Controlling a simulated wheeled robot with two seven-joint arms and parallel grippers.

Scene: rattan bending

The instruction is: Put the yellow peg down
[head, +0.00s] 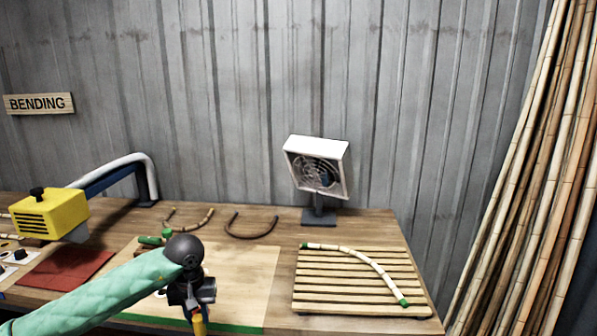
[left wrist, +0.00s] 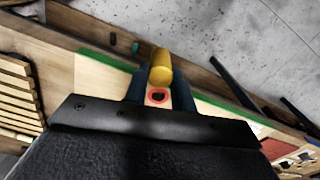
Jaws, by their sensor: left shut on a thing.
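The yellow peg (left wrist: 160,66) is between the fingers of my left gripper (left wrist: 156,92), which is shut on it, in the left wrist view. In the head view my left gripper (head: 198,312) points down over the front part of the pale board (head: 255,275), and a bit of the yellow peg (head: 198,327) shows at its lower end near the bottom edge of the picture. I cannot tell how far the peg is above the bench. My right gripper is not in view.
A slatted rack (head: 345,292) with a curved rattan piece (head: 368,258) stands to the right. Rattan poles (head: 535,190) lean at far right.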

